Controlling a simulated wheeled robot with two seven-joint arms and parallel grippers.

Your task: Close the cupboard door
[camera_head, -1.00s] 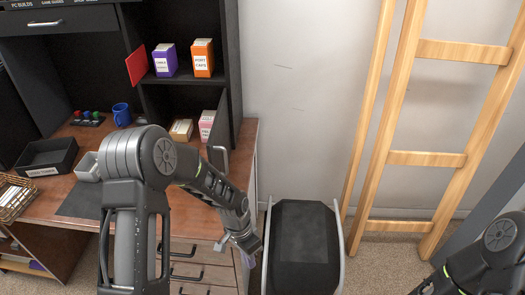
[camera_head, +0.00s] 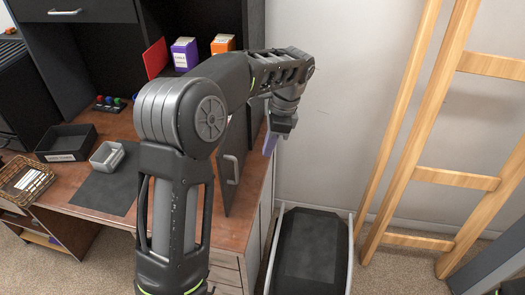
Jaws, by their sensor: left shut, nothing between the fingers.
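The cupboard door (camera_head: 234,165) is a dark grey panel with a handle, at the lower right of the black shelf unit above the desk. It stands open, swung out toward me. My left gripper (camera_head: 270,144) is shut and empty, pointing down just right of the door, near the desk's right edge. A gap shows between the gripper and the door. My left forearm crosses in front of the shelves and hides the door's upper part and much of the cupboard's inside. My right gripper is out of view.
A black bin-like object (camera_head: 310,250) stands right of the desk. A wooden ladder (camera_head: 455,178) leans at the right wall.

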